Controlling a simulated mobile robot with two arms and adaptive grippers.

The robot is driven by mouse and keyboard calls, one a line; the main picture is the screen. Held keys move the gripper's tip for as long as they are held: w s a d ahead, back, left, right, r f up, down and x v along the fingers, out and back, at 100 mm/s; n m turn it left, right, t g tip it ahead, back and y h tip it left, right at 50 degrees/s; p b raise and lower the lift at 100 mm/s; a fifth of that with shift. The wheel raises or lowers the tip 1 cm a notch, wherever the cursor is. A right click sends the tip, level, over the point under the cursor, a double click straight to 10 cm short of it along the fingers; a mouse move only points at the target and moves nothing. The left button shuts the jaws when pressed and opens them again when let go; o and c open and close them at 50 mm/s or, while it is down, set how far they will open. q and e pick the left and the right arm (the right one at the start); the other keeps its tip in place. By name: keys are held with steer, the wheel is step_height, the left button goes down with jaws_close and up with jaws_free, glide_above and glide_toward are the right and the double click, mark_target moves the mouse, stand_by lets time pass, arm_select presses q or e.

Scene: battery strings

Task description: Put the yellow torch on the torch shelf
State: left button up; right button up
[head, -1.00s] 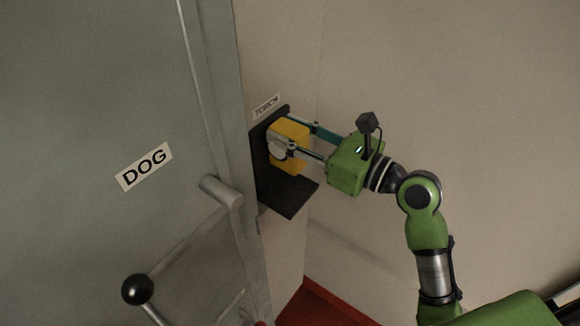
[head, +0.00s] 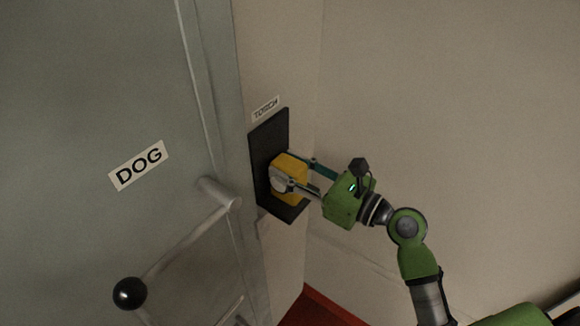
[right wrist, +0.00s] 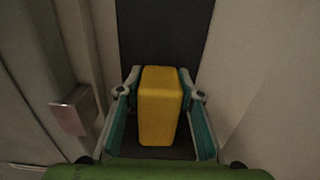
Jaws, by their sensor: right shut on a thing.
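The yellow torch (head: 290,168) is a boxy yellow block with a pale round face. My right gripper (head: 298,178) is shut on it, one finger on each side. The torch shelf (head: 268,142) is a dark panel with a ledge, below a label reading TORCH (head: 265,109). The torch is at the lower part of the shelf, in front of the dark back panel. In the right wrist view the torch (right wrist: 160,105) stands upright between the fingers, over the dark ledge. I cannot tell whether its base touches the ledge. My left gripper is not in view.
A grey door (head: 90,90) with a DOG label (head: 139,165) is at the left. A metal lever with a black ball knob (head: 130,293) sticks out near the shelf. A bare wall (head: 450,110) is at the right.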

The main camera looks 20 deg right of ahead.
steer(key=o, duration=1.4)
steer(key=shift+b+v, duration=1.55)
steer(key=shift+v, duration=4.45)
